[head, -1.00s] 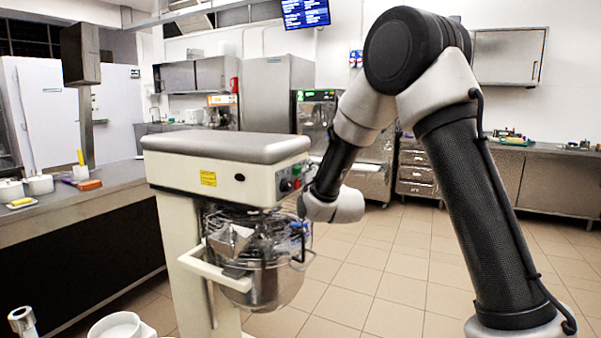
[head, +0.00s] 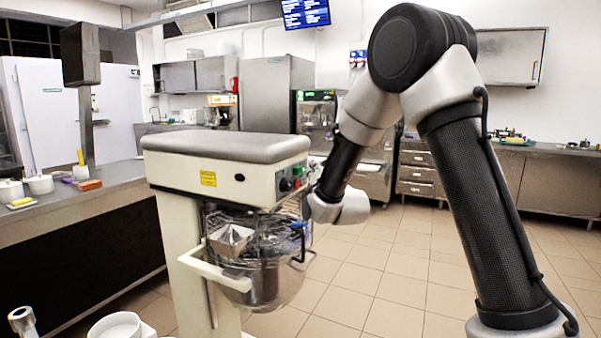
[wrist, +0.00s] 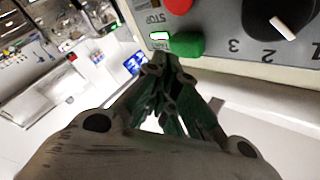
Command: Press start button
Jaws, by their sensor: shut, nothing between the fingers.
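The mixer (head: 225,165) stands in the middle of the head view, with its control panel on the right end of its head. In the wrist view the green start button (wrist: 188,45) sits at the top centre, beside a small lit label, with the red stop button (wrist: 178,4) above it. My gripper (wrist: 163,60) is shut and empty. Its fingertips are just below the green button and its label in the picture; I cannot tell whether they touch. In the head view the fingers are hard to make out beside the panel.
A black dial (wrist: 280,18) sits right of the buttons in the wrist view. The wire-guarded bowl (head: 265,280) is under the mixer head. A counter (head: 115,190) with pots stands at left. Tiled floor (head: 370,270) is free to the right.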

